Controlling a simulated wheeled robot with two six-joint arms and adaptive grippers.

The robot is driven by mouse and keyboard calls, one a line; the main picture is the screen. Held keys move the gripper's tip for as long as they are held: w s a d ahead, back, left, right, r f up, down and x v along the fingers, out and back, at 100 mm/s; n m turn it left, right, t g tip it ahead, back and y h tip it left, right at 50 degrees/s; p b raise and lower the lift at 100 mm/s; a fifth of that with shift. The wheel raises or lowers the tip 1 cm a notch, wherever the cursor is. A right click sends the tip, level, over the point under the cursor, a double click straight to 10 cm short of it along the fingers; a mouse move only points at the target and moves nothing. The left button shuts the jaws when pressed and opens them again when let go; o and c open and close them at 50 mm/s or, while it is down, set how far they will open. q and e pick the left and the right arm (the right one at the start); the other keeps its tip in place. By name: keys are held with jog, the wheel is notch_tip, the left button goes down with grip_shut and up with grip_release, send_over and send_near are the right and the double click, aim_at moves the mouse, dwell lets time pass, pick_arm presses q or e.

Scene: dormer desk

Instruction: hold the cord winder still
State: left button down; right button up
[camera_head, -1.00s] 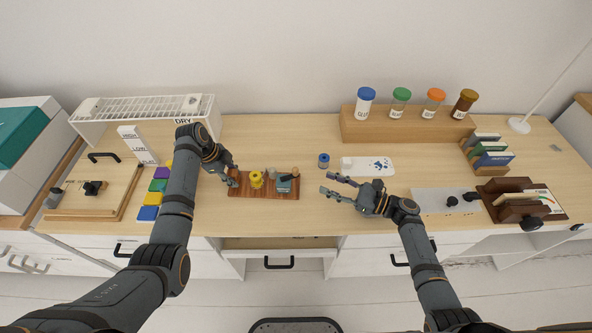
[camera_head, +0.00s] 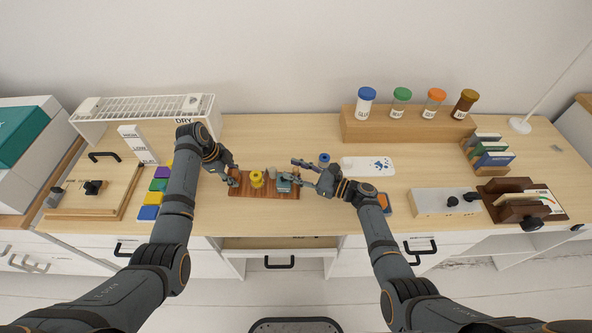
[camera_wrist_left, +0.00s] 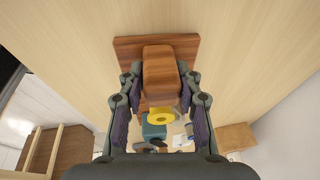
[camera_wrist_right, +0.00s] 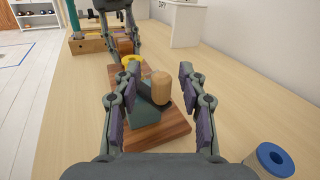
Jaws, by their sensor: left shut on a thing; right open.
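The cord winder is a dark wooden board (camera_head: 246,190) carrying a yellow spool (camera_head: 257,179), a teal block (camera_head: 284,186) and a dark crank with a pale wooden knob (camera_wrist_right: 161,86). A brown wooden block (camera_wrist_left: 159,74) rises at its left end. My left gripper (camera_wrist_left: 160,82) is shut on this block, with a finger on each side. My right gripper (camera_wrist_right: 150,88) is open at the winder's right end. In the right wrist view its fingers stand either side of the knob and crank, apart from them. The knob is partly hidden in the head view.
A blue-topped spool (camera_wrist_right: 275,160) stands close by my right gripper. A grey box (camera_head: 445,202) with black knobs is further right, and coloured blocks (camera_head: 154,198) lie to the left. An open drawer (camera_head: 280,243) is below the front edge.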

grip_shut()
jog(key=n+g, duration=0.1)
jog(key=w+n+g+y, duration=0.1)
jog(key=shift+a+f+g, duration=0.1)
jog(key=shift+a+g, duration=0.05)
jog(key=shift+g, duration=0.25)
jog(key=shift+n+g, duration=0.5)
jog(key=shift+g, duration=0.3)
jog(key=shift+s, duration=0.1)
grip_release()
